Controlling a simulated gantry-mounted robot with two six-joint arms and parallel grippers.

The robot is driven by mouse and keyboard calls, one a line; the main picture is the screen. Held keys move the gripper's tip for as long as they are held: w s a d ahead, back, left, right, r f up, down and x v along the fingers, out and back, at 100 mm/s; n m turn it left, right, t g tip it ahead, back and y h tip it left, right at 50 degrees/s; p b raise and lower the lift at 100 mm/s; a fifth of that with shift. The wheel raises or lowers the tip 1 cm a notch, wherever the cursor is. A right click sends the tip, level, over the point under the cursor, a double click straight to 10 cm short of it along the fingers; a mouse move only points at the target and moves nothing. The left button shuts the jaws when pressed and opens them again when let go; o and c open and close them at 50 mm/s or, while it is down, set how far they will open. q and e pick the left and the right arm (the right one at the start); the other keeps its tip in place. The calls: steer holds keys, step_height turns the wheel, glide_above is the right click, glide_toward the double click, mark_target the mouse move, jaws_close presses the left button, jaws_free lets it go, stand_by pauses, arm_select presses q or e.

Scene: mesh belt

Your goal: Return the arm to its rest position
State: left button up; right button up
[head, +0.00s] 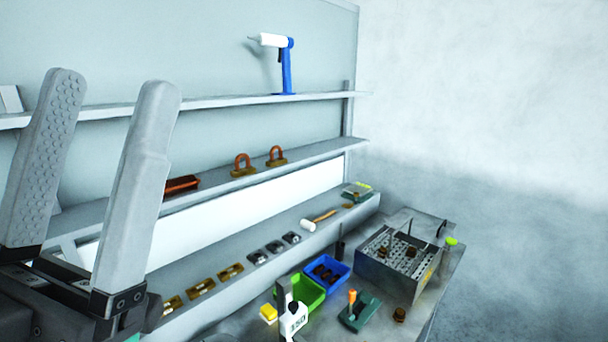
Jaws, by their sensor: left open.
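My left gripper (112,88) fills the left side of the head view, close to the camera. Its two grey fingers point upward and stand apart with nothing between them. It is open and empty, in front of the shelving. The rest of the left arm is mostly cut off at the lower left corner. My right gripper does not show.
Behind is an upper shelf (215,104) with a blue and white tool (286,65). Padlock-like parts (243,165) sit on the lower shelf. The bench holds a green bin (308,292), a blue bin (328,271), a mallet (318,220) and a perforated metal box (400,262).

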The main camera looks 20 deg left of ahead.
arm_select(q)
steer(key=w+f+n+g+y, duration=0.2)
steer(key=w+f+n, duration=0.1)
steer(key=w, duration=0.1)
step_height(320, 180, up, 26)
steer(key=p, duration=2.6)
steer(key=shift+w+n+g+h, duration=0.3)
steer(key=shift+w+g+h, duration=0.05)
steer(key=shift+g+h, duration=0.05)
steer(key=shift+o, duration=1.1)
steer(key=shift+f, duration=0.25)
steer(key=shift+o, duration=1.3)
